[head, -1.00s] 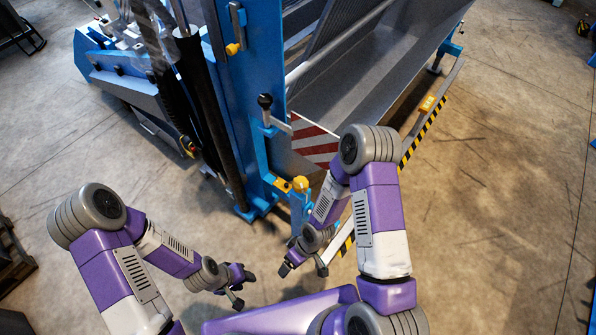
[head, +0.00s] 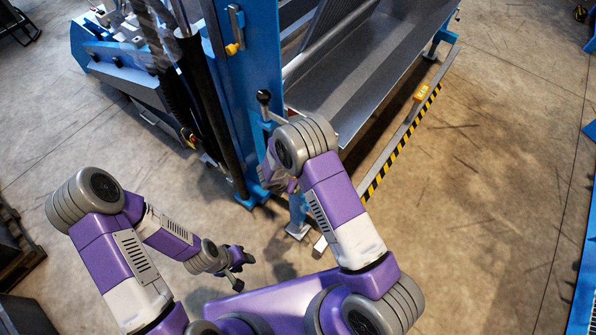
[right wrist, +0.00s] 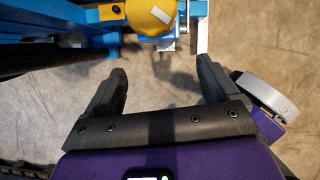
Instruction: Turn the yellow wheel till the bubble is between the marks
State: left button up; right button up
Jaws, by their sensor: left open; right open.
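The yellow wheel (right wrist: 151,17) shows at the top middle of the right wrist view, on a blue mount, with a pale patch on its top. In the head view it is hidden behind my right arm. My right gripper (right wrist: 160,68) is open and empty, its two dark fingers pointing toward the wheel, which lies ahead of the fingertips and apart from them. My left gripper (head: 239,268) is open and empty over bare floor, left of the blue post's foot. I cannot make out the bubble or its marks.
The blue machine post (head: 245,90) stands just ahead, with a black-knobbed lever (head: 264,97) and a small yellow knob (head: 232,49). A grey trough (head: 375,75) lies behind it. A black-and-yellow striped rail (head: 402,143) runs right. Open concrete floor (head: 480,200) lies right.

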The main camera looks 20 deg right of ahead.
jog(key=w+d, duration=0.5)
jog(key=shift+x, duration=1.45)
jog(key=shift+s+a, duration=0.1)
jog(key=shift+a, duration=0.05)
jog(key=shift+c, duration=0.4)
jog(key=c, duration=1)
